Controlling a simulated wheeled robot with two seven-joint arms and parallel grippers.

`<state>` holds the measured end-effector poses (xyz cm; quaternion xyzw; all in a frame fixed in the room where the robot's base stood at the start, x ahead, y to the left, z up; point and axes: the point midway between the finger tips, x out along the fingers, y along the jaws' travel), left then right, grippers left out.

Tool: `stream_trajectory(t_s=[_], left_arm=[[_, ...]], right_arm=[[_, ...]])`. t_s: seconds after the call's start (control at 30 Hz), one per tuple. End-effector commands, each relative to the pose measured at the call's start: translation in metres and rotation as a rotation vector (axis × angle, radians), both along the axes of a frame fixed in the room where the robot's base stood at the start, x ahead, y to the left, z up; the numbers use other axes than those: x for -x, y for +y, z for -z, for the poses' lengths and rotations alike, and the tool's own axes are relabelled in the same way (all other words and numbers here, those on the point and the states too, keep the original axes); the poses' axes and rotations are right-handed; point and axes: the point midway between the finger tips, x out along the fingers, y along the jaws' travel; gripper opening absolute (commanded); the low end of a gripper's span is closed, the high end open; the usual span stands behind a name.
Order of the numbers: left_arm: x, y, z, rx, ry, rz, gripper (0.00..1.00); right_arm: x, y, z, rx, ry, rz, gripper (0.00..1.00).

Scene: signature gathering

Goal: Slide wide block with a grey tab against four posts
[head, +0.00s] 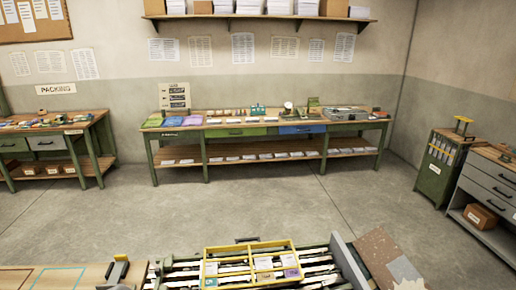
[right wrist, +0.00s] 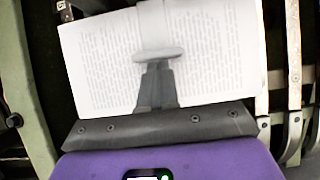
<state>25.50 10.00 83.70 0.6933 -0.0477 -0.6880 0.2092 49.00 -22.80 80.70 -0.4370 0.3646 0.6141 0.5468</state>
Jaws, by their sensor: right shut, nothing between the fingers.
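In the right wrist view a wide white block with printed text (right wrist: 215,62) lies across the picture. A light grey tab (right wrist: 158,54) stands at its middle, with a pale strip running up from it. My right gripper (right wrist: 158,68) is shut, its dark fingers together with their tips at the tab's near edge. I cannot tell whether they touch it. The block is not clearly picked out in the head view. I cannot make out four posts in either view. My left gripper is not in view.
In the head view a yellow divided tray (head: 205,268) sits over dark slats and pale strips at the bottom. A wooden tabletop (head: 50,278) is at lower left. Pale metal bars (right wrist: 293,60) stand right of the block. Open floor (head: 230,205) separates this from the back workbench (head: 262,130).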

Motion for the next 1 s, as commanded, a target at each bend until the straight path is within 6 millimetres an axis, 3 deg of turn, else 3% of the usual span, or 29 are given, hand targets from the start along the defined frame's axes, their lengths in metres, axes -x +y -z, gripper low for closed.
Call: stream_trajectory(t_s=[0.03, 0.7, 1.0], left_arm=[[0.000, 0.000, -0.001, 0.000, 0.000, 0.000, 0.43], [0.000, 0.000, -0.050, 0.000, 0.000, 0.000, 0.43], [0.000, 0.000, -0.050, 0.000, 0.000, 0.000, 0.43]], right_arm=[[0.011, -0.013, 0.016, 0.026, 0.021, 0.002, 0.00], [0.011, 0.002, -0.055, 0.023, 0.020, -0.001, 0.00], [0.011, 0.003, -0.055, 0.023, 0.020, -0.002, 0.00]])
